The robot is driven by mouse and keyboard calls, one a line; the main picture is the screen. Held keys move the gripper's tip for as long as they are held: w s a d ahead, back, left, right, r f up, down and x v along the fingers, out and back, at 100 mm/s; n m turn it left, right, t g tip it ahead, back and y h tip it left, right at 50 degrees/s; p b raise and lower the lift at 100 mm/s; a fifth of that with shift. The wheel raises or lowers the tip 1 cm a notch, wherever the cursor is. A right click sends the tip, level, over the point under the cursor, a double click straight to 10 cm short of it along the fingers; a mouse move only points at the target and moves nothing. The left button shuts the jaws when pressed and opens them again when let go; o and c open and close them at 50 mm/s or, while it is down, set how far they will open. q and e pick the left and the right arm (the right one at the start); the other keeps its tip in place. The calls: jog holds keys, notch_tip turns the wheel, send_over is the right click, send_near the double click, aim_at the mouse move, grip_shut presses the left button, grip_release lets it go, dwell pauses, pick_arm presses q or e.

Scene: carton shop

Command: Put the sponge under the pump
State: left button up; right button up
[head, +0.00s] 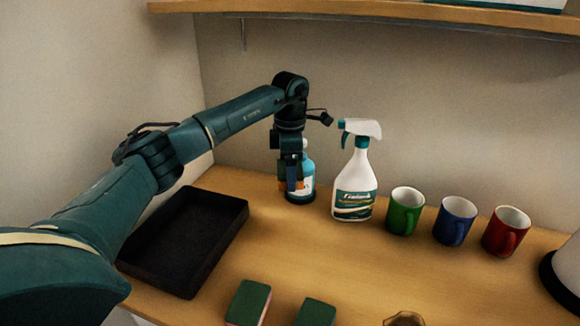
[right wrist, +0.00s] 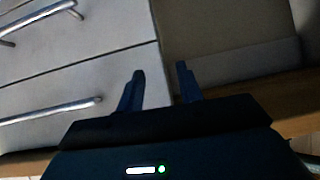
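Two sponges with green tops lie at the front edge of the head view: one (head: 250,301) with a pinkish side, the other (head: 316,313) cut off by the picture edge. A blue bottle (head: 307,178) with a white and orange label stands at the back; its top, perhaps a pump, is mostly hidden by my left gripper. My left gripper (head: 293,184) points down in front of this bottle; whether it touches or grips it, I cannot tell. My right gripper (right wrist: 160,72) is open and empty in the right wrist view, in front of drawer fronts.
A black tray (head: 240,222) sits at left under my left arm. A white spray bottle (head: 354,187) stands right of the blue bottle, then green (head: 404,213), blue (head: 454,222) and red (head: 503,234) mugs. A shelf (head: 370,12) hangs above. The middle of the counter is clear.

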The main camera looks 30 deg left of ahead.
pick_arm(q)
jog(key=shift+p, duration=0.35)
jog(key=shift+f, duration=0.1)
jog(key=shift+f, duration=0.1)
jog(key=shift+f, duration=0.5)
jog(key=o, duration=0.9)
jog(key=shift+r, duration=0.1)
notch_tip(320, 180, up, 9)
jog(key=shift+f+b, duration=0.2)
jog(key=shift+b, duration=0.4)
